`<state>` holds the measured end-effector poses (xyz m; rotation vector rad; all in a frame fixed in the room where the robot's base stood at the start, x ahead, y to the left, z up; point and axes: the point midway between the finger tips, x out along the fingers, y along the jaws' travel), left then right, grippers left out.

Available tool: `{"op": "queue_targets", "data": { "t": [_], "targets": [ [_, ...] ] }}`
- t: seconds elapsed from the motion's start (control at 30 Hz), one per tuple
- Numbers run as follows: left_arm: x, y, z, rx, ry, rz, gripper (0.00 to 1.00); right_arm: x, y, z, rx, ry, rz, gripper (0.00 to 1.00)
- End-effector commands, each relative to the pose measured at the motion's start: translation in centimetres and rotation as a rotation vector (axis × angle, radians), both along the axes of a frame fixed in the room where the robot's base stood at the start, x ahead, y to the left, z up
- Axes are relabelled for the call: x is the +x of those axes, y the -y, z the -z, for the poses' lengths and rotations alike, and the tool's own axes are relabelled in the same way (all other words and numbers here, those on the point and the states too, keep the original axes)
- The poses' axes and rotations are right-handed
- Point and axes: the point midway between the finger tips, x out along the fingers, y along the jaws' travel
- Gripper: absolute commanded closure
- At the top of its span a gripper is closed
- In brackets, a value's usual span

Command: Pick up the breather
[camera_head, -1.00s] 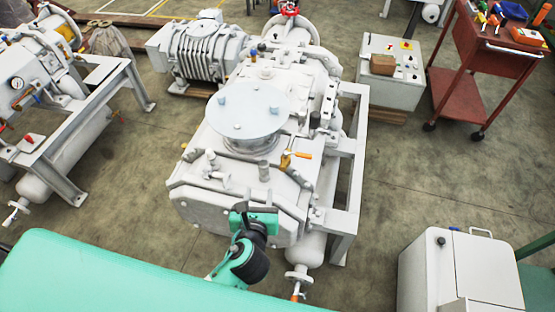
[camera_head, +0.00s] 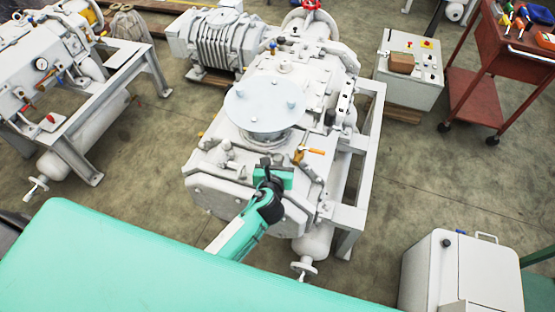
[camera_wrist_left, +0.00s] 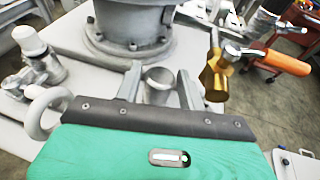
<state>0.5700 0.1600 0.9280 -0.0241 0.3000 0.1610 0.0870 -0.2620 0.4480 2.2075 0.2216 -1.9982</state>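The breather appears to be the short grey metal cylinder (camera_wrist_left: 158,84) standing on top of the pump, in front of the large flange. In the left wrist view it stands between the two fingers of my left gripper (camera_wrist_left: 160,88). The fingers are apart, one on each side of it, and I see no clear grip on it. Its lower part is hidden by the gripper's dark front edge. In the head view my left gripper (camera_head: 268,165) is over the near top of the white pump (camera_head: 230,190) and mostly covers the cylinder. My right gripper is not in view.
A brass valve with an orange handle (camera_wrist_left: 280,62) stands close to the right of the gripper. A round flange plate (camera_head: 264,104) rises just behind. A red tool cart (camera_head: 500,80) and control box (camera_head: 410,68) stand farther off.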

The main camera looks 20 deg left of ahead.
Motion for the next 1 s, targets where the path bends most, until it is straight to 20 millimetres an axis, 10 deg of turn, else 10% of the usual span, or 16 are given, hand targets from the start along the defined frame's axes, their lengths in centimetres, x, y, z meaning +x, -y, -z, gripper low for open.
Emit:
{"op": "queue_targets", "data": {
  "t": [0.33, 0.53, 1.0],
  "targets": [
    [0.8, -0.1, 0.3, 0.000, 0.000, 0.000, 0.60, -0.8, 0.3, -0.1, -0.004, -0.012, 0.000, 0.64],
    [0.8, -0.1, 0.3, 0.000, 0.000, 0.000, 0.96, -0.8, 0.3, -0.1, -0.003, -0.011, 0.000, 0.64],
    [0.8, -0.2, -1.4, 0.000, 0.004, 0.001, 0.96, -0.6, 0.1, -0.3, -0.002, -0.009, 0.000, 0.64]
  ]
}}
